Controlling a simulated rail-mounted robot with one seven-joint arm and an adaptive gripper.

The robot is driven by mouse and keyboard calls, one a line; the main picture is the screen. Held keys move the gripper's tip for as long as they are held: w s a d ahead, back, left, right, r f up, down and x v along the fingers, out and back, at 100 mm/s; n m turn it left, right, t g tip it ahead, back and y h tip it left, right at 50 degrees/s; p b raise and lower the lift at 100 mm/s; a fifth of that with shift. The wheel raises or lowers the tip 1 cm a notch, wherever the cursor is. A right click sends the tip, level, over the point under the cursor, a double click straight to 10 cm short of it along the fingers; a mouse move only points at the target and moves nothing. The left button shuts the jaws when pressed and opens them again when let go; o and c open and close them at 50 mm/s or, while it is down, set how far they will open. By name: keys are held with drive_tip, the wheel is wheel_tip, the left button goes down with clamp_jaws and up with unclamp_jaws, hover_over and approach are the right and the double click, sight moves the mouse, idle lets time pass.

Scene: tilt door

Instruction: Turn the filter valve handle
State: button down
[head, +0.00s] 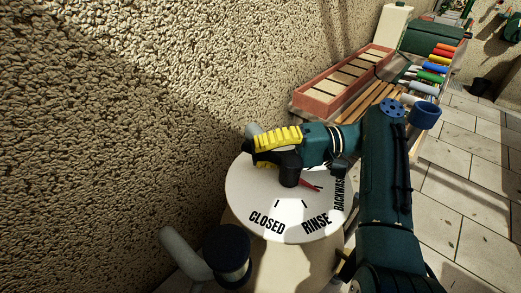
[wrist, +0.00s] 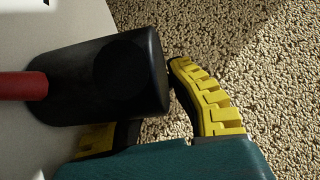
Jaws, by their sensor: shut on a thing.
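The filter valve handle (head: 289,168) is black with a red pointer (head: 311,186). It sits on a round white dial (head: 243,190) marked CLOSED, RINSE and a partly hidden BACKWASH. The red pointer points right, toward the BACKWASH side. My gripper (head: 266,152) has yellow ribbed fingers and is shut on the handle from above and right. In the wrist view the black handle (wrist: 110,75) fills the space in front of my gripper (wrist: 150,105). One finger lies along the handle's right end; the other is mostly hidden behind it.
A rough stone wall (head: 120,100) stands close behind the valve. A pipe with a dark cap (head: 227,250) is at the lower left. A bench (head: 375,98) with a brick-red tray (head: 335,83) and colored-handled tools is at back right. Tiled floor (head: 465,180) is open at right.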

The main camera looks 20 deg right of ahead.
drive_tip(key=c, duration=1)
unclamp_jaws()
drive_tip(key=shift+a, duration=0.2)
drive_tip(key=shift+o, duration=0.2)
drive_tip(key=shift+d, duration=0.1)
drive_tip(key=shift+w+r+p, duration=0.1)
drive_tip(key=shift+w+p, duration=0.05)
drive_tip(key=shift+p, duration=0.25)
